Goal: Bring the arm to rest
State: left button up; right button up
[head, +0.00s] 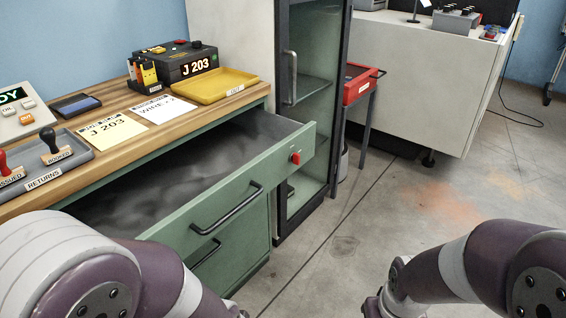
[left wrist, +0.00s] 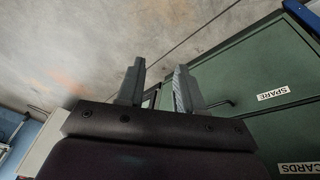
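My left gripper (left wrist: 158,88) shows in the left wrist view with its two grey fingers apart and nothing between them. Beyond the fingers are concrete floor and green drawer fronts, one labelled SPARE (left wrist: 273,93) and one labelled CARDS (left wrist: 299,168). In the head view my left arm (head: 95,270) fills the lower left, in front of the bench, and its gripper is hidden. My right arm (head: 480,265) is at the lower right over open floor. Its gripper is not in the picture.
The green bench drawer (head: 225,195) stands open and juts toward me. On the wooden top (head: 125,95) are a yellow tray (head: 215,85), a black J 203 box (head: 185,62), cards and stamps. A glass cabinet (head: 305,100) stands behind. The floor at right is clear.

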pick_arm(q)
jog(key=a+r+g+y, duration=0.15)
jog(key=a+r, duration=0.35)
jog(key=a, duration=0.5)
notch_tip(320, 180, up, 30)
jog(key=a+p, duration=0.1)
jog(key=p, duration=2.9)
jog(key=shift+w+n, duration=0.2)
jog(key=shift+n, duration=0.2)
